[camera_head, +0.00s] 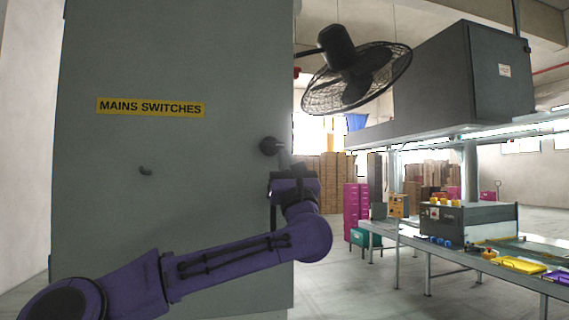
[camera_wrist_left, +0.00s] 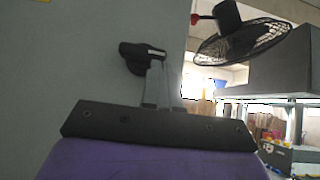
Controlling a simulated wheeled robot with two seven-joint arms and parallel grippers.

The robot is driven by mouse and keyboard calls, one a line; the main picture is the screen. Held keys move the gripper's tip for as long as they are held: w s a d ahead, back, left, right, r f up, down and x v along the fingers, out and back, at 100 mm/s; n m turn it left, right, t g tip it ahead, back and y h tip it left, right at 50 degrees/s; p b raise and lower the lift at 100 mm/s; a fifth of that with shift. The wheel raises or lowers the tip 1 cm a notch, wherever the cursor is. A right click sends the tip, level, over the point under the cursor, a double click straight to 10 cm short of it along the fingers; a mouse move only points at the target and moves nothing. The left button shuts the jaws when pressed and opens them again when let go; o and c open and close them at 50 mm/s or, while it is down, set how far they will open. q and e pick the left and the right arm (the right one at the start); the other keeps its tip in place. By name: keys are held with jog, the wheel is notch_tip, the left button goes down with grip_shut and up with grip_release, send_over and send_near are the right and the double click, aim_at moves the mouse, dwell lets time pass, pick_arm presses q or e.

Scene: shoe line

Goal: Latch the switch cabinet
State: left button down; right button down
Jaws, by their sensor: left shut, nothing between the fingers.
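The switch cabinet (camera_head: 180,60) is a tall grey cabinet with a yellow "MAINS SWITCHES" label (camera_head: 150,107); its face also fills the left of the left wrist view (camera_wrist_left: 60,70). A black latch knob (camera_head: 267,146) sits near the cabinet's right edge and shows as a dark rounded handle in the left wrist view (camera_wrist_left: 135,54). My left gripper (camera_head: 281,150) is at this latch, its fingers (camera_wrist_left: 160,72) shut and empty. The fingertips overlap the latch's right side in view; whether they touch it I cannot tell. My right gripper is not in view.
A black fan (camera_head: 358,72) hangs right of the cabinet. A workbench (camera_head: 430,240) with a grey box (camera_head: 470,221) and coloured trays stands at the right. Open floor lies between cabinet and bench.

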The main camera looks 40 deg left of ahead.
pick_arm(q)
jog(key=shift+w+d+n+g+y, duration=0.15)
jog(key=shift+n+g+y, duration=0.2)
jog(key=shift+n, duration=0.25)
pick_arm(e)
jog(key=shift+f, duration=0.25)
